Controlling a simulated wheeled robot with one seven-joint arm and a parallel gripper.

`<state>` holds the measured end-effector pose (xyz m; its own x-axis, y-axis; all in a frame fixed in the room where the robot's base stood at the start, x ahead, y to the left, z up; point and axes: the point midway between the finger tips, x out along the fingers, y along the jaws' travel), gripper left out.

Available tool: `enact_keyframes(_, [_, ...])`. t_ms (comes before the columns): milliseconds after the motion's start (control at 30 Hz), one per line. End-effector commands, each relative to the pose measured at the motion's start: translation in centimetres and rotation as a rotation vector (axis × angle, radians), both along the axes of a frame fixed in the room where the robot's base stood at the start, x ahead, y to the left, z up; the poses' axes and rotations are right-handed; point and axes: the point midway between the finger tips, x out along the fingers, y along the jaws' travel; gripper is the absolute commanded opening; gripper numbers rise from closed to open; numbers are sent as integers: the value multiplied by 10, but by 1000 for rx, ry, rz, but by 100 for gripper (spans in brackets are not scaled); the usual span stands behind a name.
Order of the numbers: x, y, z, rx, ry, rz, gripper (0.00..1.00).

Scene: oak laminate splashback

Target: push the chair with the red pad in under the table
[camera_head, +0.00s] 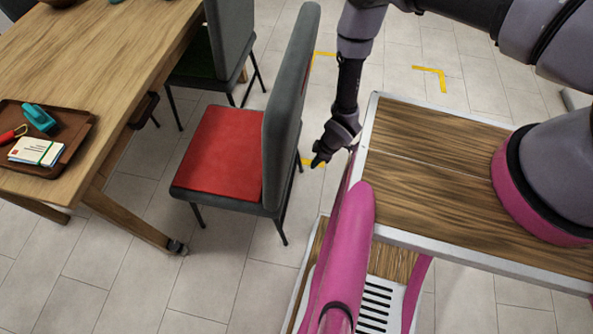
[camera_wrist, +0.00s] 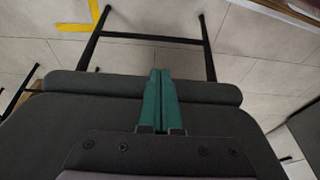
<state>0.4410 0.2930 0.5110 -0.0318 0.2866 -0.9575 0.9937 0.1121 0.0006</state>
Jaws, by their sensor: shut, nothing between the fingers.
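The chair with the red pad (camera_head: 222,152) stands upright beside the table (camera_head: 120,50), its seat facing the table and its grey back (camera_head: 290,105) towards me. A floor gap shows between its seat and the table edge. My gripper (camera_head: 317,163) is low on the right side of the chair, behind its back. In the wrist view my green fingers (camera_wrist: 161,75) are together and empty, over the chair's dark grey parts (camera_wrist: 90,85), with thin black legs (camera_wrist: 210,50) beyond. I cannot tell if the fingers touch the chair.
Another grey chair with a green pad (camera_head: 195,58) stands farther back at the table. A brown tray (camera_head: 75,152) with a teal item and cards lies on the table. Yellow floor marks (camera_head: 431,70) lie behind the chair. Floor in front of the chair is clear.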

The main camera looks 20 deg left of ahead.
Motion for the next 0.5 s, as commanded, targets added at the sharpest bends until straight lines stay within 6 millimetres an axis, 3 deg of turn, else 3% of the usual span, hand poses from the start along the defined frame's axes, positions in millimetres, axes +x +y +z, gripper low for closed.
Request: enact_keyframes(500, [-4,29,-94,0,0,-1,0])
